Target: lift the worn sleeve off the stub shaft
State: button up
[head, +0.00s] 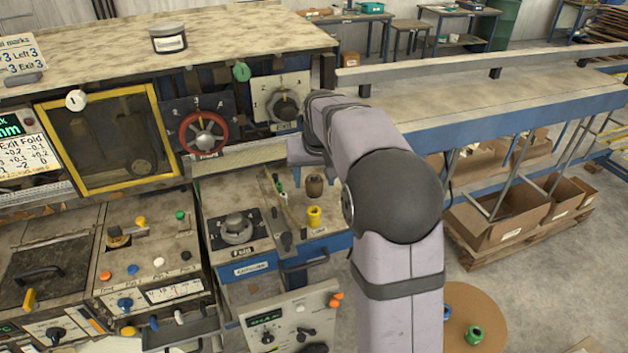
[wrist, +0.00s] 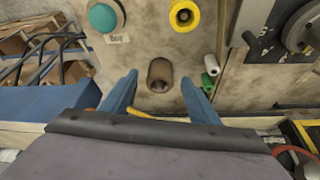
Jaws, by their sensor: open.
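The worn sleeve (head: 314,186) is a dull brown cylinder standing upright on the worn bench panel, just below my gripper (head: 308,158) in the head view. In the wrist view the sleeve (wrist: 160,74) shows end-on, with a dark opening at its top. The stub shaft is hidden or too dark to make out. My gripper (wrist: 159,79) is open, its two blue fingers to either side of the sleeve in the picture. I cannot tell whether the fingertips reach down to the sleeve's height. Nothing is held.
A yellow sleeve (head: 314,216) stands close by, nearer the panel's front edge. White and green small cylinders (wrist: 210,64) lie to the right in the wrist view. A teal button (wrist: 103,17) is at upper left there. A dial (head: 237,226) sits left of the sleeves.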

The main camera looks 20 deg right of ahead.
jog(key=shift+x, duration=1.1)
jog(key=c, duration=1.1)
jog(key=shift+c, duration=0.2)
jog(key=shift+r, duration=0.15)
notch_tip(320, 180, up, 10)
jog(key=shift+f+b, duration=0.1)
jog(key=shift+b, duration=0.75)
